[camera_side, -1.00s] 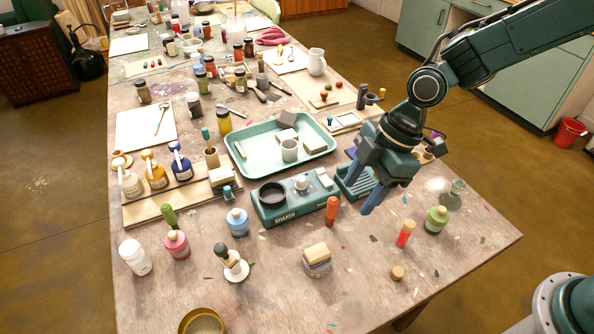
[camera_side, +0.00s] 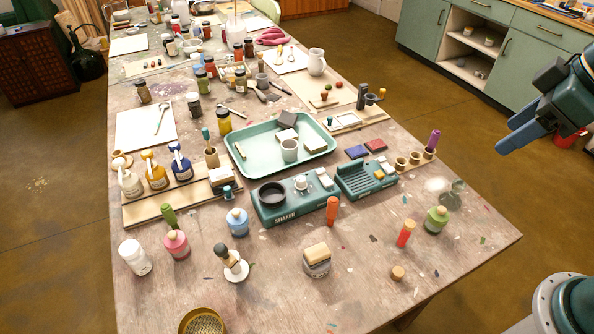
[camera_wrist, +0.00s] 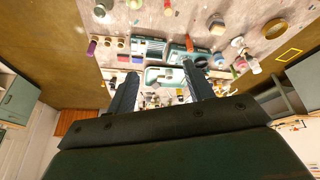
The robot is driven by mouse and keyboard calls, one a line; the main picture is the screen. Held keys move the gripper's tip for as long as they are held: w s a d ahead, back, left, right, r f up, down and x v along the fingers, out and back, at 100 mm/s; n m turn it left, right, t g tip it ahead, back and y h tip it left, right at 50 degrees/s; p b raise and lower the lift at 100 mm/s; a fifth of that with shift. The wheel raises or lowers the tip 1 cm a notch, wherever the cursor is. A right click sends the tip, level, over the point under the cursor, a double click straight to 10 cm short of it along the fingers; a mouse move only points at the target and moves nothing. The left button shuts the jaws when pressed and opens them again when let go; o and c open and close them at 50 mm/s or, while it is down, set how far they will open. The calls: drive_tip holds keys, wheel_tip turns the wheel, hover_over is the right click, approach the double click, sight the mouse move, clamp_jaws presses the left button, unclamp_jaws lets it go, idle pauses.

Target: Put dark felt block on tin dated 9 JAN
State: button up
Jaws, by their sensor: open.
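No date is readable, so I cannot tell which tin is 9 JAN. My gripper (camera_side: 507,137) is open and empty, off the table's right side and well away from these things. Its spread fingers also show in the wrist view (camera_wrist: 160,75).
A teal shaker (camera_side: 297,203) and a teal rack (camera_side: 366,180) stand before the tray. An orange-handled tool (camera_side: 332,211), a red bottle (camera_side: 405,234) and a green bottle (camera_side: 436,220) stand nearby. A purple-handled tool (camera_side: 434,140) stands upright at the right edge. The front right corner is mostly clear.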

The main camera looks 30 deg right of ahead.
drive_tip(key=s+d+r+m+t+h, duration=0.1)
drive_tip(key=s+d+m, duration=0.3)
drive_tip(key=s, duration=0.3)
drive_tip(key=shift+m, duration=0.4)
